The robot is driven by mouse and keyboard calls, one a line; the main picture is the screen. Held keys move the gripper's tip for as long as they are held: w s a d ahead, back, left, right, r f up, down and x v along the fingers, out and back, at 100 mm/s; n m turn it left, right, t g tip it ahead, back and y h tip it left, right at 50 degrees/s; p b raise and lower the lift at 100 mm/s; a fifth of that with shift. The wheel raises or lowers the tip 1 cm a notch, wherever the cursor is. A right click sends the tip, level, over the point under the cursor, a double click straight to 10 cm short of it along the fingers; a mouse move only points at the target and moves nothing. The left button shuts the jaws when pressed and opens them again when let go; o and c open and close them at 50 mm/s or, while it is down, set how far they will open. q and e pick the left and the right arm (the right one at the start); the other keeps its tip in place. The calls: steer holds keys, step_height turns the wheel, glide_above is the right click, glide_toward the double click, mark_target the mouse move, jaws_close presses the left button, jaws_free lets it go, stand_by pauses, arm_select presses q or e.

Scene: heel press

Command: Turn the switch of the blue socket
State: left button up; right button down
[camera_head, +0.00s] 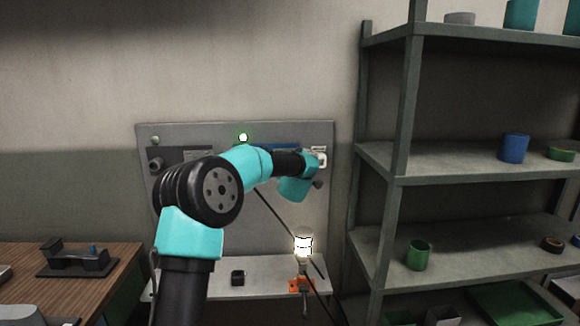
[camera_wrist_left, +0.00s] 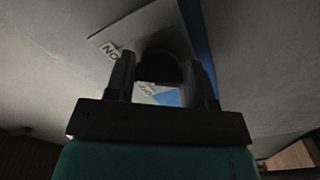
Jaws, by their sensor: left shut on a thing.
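The blue socket plate (camera_head: 280,147) is on the grey wall panel, mostly hidden behind my left arm. In the left wrist view a blue edge (camera_wrist_left: 200,38) and a blue patch between the fingers show. My left gripper (camera_wrist_left: 163,76) is shut on a dark round switch knob (camera_wrist_left: 160,66), with one finger on each side of it. A light plate with an upside-down "ON" label (camera_wrist_left: 110,50) lies beside the knob. In the head view the gripper's fingers are hidden behind the wrist. My right gripper is in neither view.
A bright bulb (camera_head: 303,245) glows above an orange part (camera_head: 299,285) on the ledge below, beside a small black block (camera_head: 238,278). A metal shelf (camera_head: 470,177) stands at the right and a wooden table (camera_head: 55,292) at the left.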

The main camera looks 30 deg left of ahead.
arm_select(q)
steer(key=o, duration=0.9)
steer(key=v, duration=1.7)
steer(key=shift+s+d, duration=0.1)
steer(key=shift+s, duration=0.1)
